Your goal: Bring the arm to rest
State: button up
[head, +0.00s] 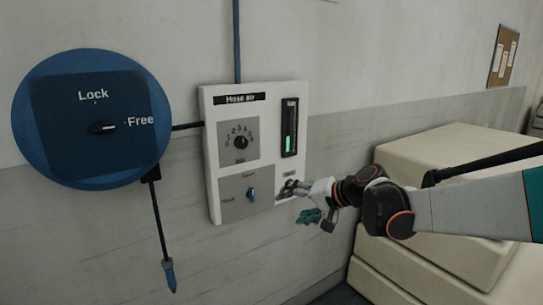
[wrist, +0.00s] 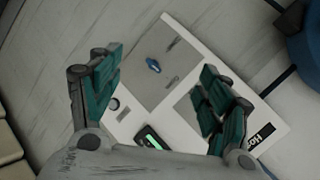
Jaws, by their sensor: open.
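My gripper (head: 300,200) is at the lower right of the white hose air panel (head: 213,152) on the wall. In the wrist view my gripper (wrist: 160,95) has its two teal-padded fingers wide apart, with nothing between them but the panel (wrist: 190,45) behind. A small blue switch (head: 251,194) sits on the panel's lower grey plate; it also shows in the wrist view (wrist: 153,66), apart from the fingers. My arm (head: 395,210) reaches in from the right. I cannot tell whether a fingertip touches the panel's edge.
A round blue hose reel (head: 88,170) marked Lock and Free hangs left of the panel, with a nozzle (head: 170,277) below it. Cream wadding blocks (head: 430,160) are stacked at the right, behind and below my arm. A noticeboard (head: 503,55) hangs at the upper right.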

jog(key=s+d+f+n+h, duration=0.1)
jog(key=s+d+h, duration=0.2)
jog(key=s, duration=0.8)
jog(key=s+d+f+n+h, duration=0.1)
jog(key=s+d+f+h, duration=0.1)
jog(key=s+d, duration=0.4)
jog(key=s+d+f+n+h, duration=0.1)
jog(key=s+d+f+h, duration=0.1)
jog(key=s, duration=1.3)
jog(key=shift+s+d+n+h, duration=0.4)
jog(key=shift+d+h, duration=0.5)
jog(key=shift+d, duration=0.3)
